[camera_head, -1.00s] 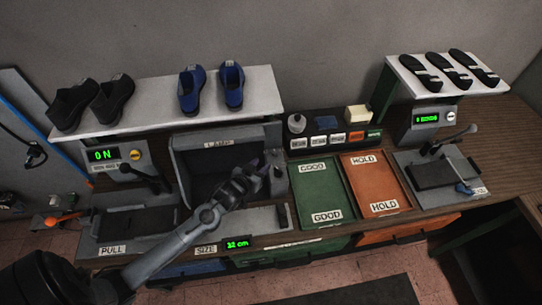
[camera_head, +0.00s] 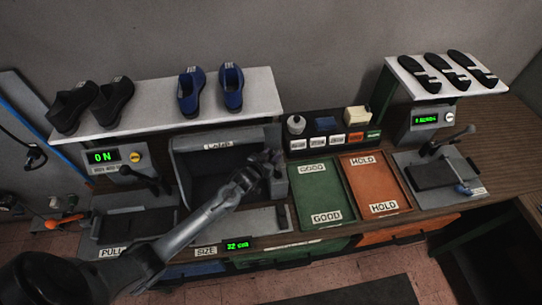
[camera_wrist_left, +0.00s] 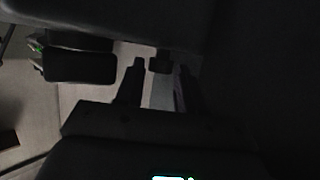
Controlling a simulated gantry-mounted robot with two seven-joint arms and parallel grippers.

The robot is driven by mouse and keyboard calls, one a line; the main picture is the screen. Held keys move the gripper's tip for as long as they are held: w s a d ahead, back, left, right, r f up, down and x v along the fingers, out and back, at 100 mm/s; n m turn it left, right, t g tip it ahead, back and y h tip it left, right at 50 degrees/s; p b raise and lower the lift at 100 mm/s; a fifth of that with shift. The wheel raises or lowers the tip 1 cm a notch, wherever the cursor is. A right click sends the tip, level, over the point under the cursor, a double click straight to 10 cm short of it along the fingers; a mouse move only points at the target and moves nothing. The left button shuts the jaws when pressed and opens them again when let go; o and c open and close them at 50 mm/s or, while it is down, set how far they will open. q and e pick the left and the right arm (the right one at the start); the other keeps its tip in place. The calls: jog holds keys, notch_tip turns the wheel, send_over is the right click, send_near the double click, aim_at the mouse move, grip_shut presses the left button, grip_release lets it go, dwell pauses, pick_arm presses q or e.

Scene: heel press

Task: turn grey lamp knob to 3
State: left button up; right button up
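The dark lamp box (camera_head: 215,165), with a label on its top edge, stands in the middle of the bench. My left gripper (camera_head: 268,158) is at its right front side, close to a small grey upright part (camera_head: 279,185). The grey lamp knob is not clearly made out; the gripper covers that area, and no number on it can be read. In the left wrist view, the two dark fingers of my left gripper (camera_wrist_left: 160,78) are apart. A small dark block (camera_wrist_left: 160,63) shows between and just beyond their tips; whether it is the knob I cannot tell. My right gripper is not in view.
A shelf (camera_head: 150,110) with black and blue shoes stands behind. A green tray (camera_head: 322,190) and an orange tray (camera_head: 375,185) lie to the right. Presses with levers stand at the left (camera_head: 135,222) and right (camera_head: 440,172). A size display (camera_head: 238,244) is on the front edge.

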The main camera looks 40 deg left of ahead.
pick_arm(q)
jog(key=shift+c, duration=0.2)
grip_shut()
jog(key=shift+a+m+h, duration=0.25)
jog(key=shift+m+h, duration=0.55)
jog(key=shift+h, duration=0.1)
jog(key=shift+a+m+h, duration=0.15)
jog(key=shift+m+h, duration=0.55)
jog(key=shift+h, duration=0.2)
jog(key=shift+a+m+g+h+b, duration=0.15)
jog(key=shift+m+h+b, duration=0.25)
jog(key=shift+m+h, duration=0.35)
jog(key=shift+a+m+g+h+b, duration=0.15)
jog(key=shift+m+h+b, duration=0.2)
jog(key=shift+m+h, duration=0.4)
jog(key=shift+d, duration=0.1)
